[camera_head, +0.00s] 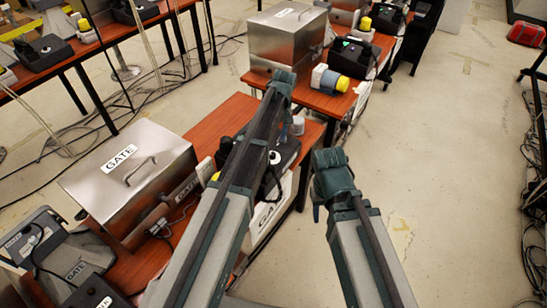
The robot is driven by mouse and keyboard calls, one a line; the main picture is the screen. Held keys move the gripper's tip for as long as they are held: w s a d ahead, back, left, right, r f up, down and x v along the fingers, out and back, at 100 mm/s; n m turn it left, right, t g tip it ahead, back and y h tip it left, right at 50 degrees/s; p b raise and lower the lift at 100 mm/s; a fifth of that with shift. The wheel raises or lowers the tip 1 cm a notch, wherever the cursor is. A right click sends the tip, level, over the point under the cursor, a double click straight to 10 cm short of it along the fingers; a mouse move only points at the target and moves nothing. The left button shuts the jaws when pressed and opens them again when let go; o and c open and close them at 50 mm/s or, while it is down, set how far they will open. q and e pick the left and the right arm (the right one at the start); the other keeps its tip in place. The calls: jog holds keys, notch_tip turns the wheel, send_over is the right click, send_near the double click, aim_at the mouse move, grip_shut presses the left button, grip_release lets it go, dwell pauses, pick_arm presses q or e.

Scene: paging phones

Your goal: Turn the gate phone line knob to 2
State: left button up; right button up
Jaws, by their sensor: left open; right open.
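A metal box labelled GATE (140,175) stands on the near wooden table. To its right a black phone unit (287,152) sits on the table, partly hidden behind my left arm. A small round pale part (274,157) shows on it; I cannot tell whether it is the line knob, and no setting is readable. A white GATE sign (266,214) hangs below the table edge. My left gripper (282,78) is beyond the phone unit in the picture, open. My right gripper (331,165) is right of the unit, over the floor, open. Neither appears to hold anything.
A grey device with a GATE label (75,262) is at lower left. Cables lie on the floor at left and far right. Floor right of the tables (440,130) is clear.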

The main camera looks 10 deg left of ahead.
aim_at(273, 153)
pick_arm(q)
jog(key=f+b, duration=0.4)
jog(key=f, duration=0.1)
jog(key=f+b, duration=0.2)
jog(key=f, duration=0.1)
jog(key=shift+s+a+b, duration=0.3)
jog(key=shift+a+b, duration=0.1)
grip_shut()
